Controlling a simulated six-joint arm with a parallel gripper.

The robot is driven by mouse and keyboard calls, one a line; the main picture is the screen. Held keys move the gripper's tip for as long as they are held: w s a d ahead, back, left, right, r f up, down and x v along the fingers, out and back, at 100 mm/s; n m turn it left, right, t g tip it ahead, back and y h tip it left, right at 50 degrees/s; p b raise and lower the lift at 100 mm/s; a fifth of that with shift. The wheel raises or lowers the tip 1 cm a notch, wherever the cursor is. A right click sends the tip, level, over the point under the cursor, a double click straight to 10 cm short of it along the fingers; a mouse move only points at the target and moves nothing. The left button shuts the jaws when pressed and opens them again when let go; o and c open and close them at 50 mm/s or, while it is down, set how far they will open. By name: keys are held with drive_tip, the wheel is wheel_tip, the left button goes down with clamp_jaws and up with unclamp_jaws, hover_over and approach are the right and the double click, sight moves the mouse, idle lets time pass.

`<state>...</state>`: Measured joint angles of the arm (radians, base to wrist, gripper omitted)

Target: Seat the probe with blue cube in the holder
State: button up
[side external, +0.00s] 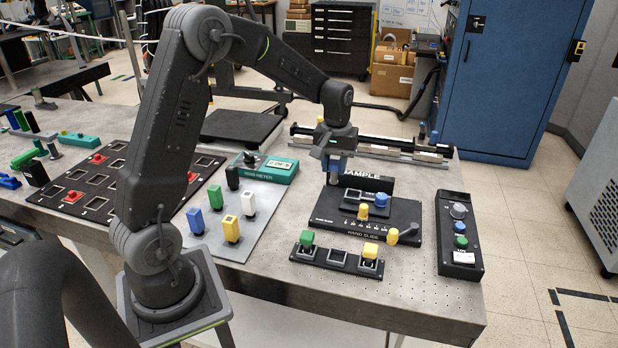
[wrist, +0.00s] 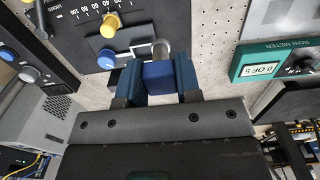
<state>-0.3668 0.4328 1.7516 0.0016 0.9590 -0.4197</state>
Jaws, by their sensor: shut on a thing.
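My gripper (side external: 336,163) is shut on a blue cube, which shows between its blue finger pads in the wrist view (wrist: 158,77). In the side view the gripper points down above the back left part of a black slide fixture (side external: 410,243). A thin metal shaft (side external: 333,179) shows below the fingers; its lower end is hard to make out. A black holder strip (side external: 320,261) lies at the table's front. A green-topped probe (side external: 306,239) sits at its left end and a yellow-topped one (side external: 370,251) at its right. The middle square place looks empty.
The slide fixture carries a blue knob (side external: 381,200), a yellow knob (side external: 363,212) and a yellow-ended handle (side external: 393,236). A button box (side external: 461,262) stands right. Colored blocks stand on a grey plate (side external: 209,252) left, near a teal meter (side external: 271,168). A rail runs behind.

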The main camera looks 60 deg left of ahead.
drive_tip(key=shift+w+a+f, duration=0.2)
drive_tip(key=shift+w+f, duration=1.05)
drive_tip(key=shift+w+a+f, duration=0.15)
drive_tip(key=shift+w+f, duration=1.1)
drive_tip(key=shift+w+a+f, duration=0.2)
drive_tip(key=shift+w+f, duration=1.05)
drive_tip(key=shift+f, duration=0.5)
drive_tip(key=o, duration=1.5)
drive_tip(key=shift+r, duration=0.1)
wheel_tip(320, 180, up, 7)
